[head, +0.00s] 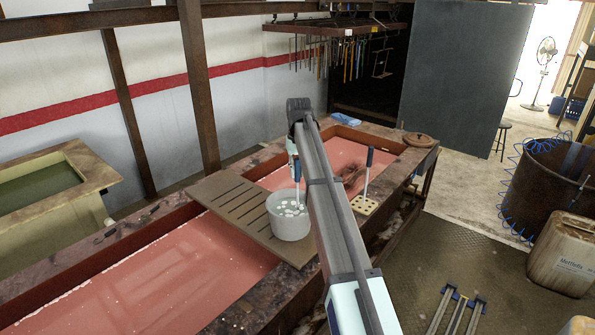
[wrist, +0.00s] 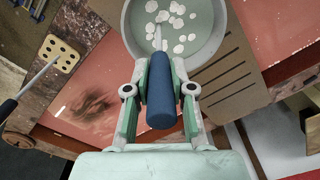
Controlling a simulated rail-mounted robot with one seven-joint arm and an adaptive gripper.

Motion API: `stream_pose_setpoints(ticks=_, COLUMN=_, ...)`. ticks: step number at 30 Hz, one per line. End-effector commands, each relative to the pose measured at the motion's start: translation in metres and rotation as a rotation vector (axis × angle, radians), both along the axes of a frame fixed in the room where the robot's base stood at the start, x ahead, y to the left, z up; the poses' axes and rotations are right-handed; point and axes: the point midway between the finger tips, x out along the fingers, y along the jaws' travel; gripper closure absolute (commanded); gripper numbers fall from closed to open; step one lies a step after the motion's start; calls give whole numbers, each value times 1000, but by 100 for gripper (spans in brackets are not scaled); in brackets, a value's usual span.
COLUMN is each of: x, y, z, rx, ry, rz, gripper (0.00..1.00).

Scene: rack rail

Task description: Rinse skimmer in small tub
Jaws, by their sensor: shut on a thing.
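My gripper (wrist: 160,80) is shut on the blue handle (wrist: 162,100) of the skimmer, with a finger on each side. The handle also shows in the head view (head: 296,171), upright below my wrist. Its thin pale shaft (head: 298,193) runs down into the small tub (head: 290,226). The tub is a round grey vessel of water with several white flecks floating on it; its rim shows at the top of the wrist view (wrist: 129,30). The skimmer's lower end is hidden among the flecks, so I cannot tell how deep it sits.
The tub stands on a slatted board (head: 232,204) across a long tank of reddish liquid (head: 150,290). A round lid (head: 420,139) lies at the far corner.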

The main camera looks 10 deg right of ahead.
Motion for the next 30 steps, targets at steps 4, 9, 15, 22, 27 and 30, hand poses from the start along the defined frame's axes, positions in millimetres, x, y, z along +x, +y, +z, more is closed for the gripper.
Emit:
stream_pose_setpoints(ticks=4, x=0, y=0, z=0, rx=0, ry=0, rz=0, gripper=100)
stream_pose_setpoints(ticks=9, x=0, y=0, z=1, rx=0, ry=0, rz=0, gripper=100)
stream_pose_setpoints(ticks=15, x=0, y=0, z=11, rx=0, ry=-1, rz=0, gripper=100)
stream_pose_setpoints(ticks=22, x=1, y=0, z=28, rx=0, ry=-2, rz=0, gripper=100)
stream_pose_setpoints(ticks=27, x=1, y=0, z=39, rx=0, ry=-1, rz=0, gripper=100)
stream_pose_setpoints(ticks=30, x=1, y=0, z=46, rx=0, ry=-1, rz=0, gripper=100)
